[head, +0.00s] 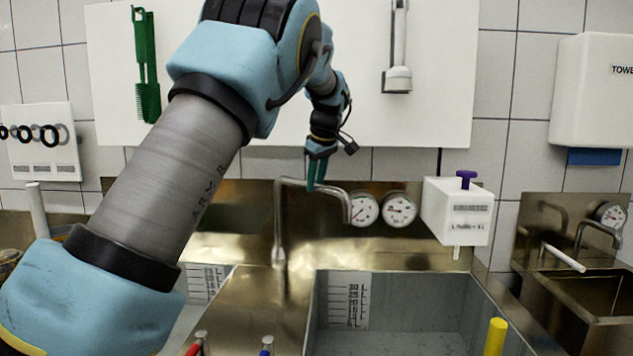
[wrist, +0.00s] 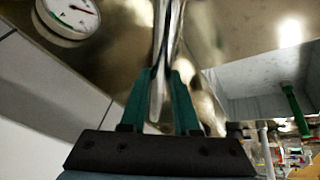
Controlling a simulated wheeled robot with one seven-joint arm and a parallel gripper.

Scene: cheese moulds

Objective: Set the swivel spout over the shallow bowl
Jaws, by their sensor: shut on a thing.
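The swivel spout (head: 279,222) is a metal pipe that rises from the counter between two sink bowls and bends right. Its downturned mouth (head: 348,212) shows over the back of the right bowl (head: 400,343). My gripper (head: 315,178) is shut on the spout's horizontal part, with teal fingers around it. In the wrist view the spout (wrist: 159,85) runs between both fingertips (wrist: 160,78). The left bowl (head: 185,322) is mostly hidden behind my arm. Both bowls have a depth scale on the wall; I cannot tell surely which is shallow.
Two round gauges (head: 364,209) (head: 399,209) sit right behind the spout. A white box with a purple knob (head: 458,211) is on the right. A yellow post (head: 495,338) stands at the right bowl. Red and blue taps (head: 266,345) are in front.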

